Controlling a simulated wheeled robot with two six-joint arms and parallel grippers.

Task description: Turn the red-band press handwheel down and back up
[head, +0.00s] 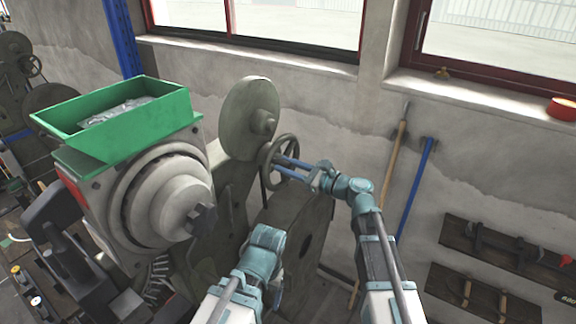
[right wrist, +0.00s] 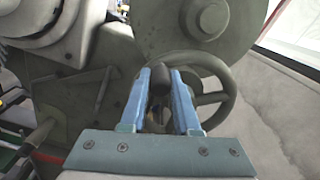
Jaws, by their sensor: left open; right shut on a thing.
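The near press (head: 178,190) fills the left middle of the head view and bears a red patch at its left edge. Its dark spoked handwheel (head: 268,178) sits on the far side, beside a large disc. The handwheel also shows in the right wrist view (right wrist: 226,80). My right gripper (head: 281,165) is shut on the dark handle (right wrist: 159,74) at the handwheel's rim; its blue fingers (right wrist: 164,78) lie on either side of it. My left gripper (head: 278,296) is open and low, in front of the large lower wheel. Its fingers are mostly hidden by its own wrist.
A green tray (head: 178,103) with grey pieces sits on top of the press. A second press (head: 14,62) stands at the far left. Long-handled tools (head: 416,185) lean on the wall, and tool racks (head: 505,252) hang at right. A red round thing (head: 563,108) is on the sill.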

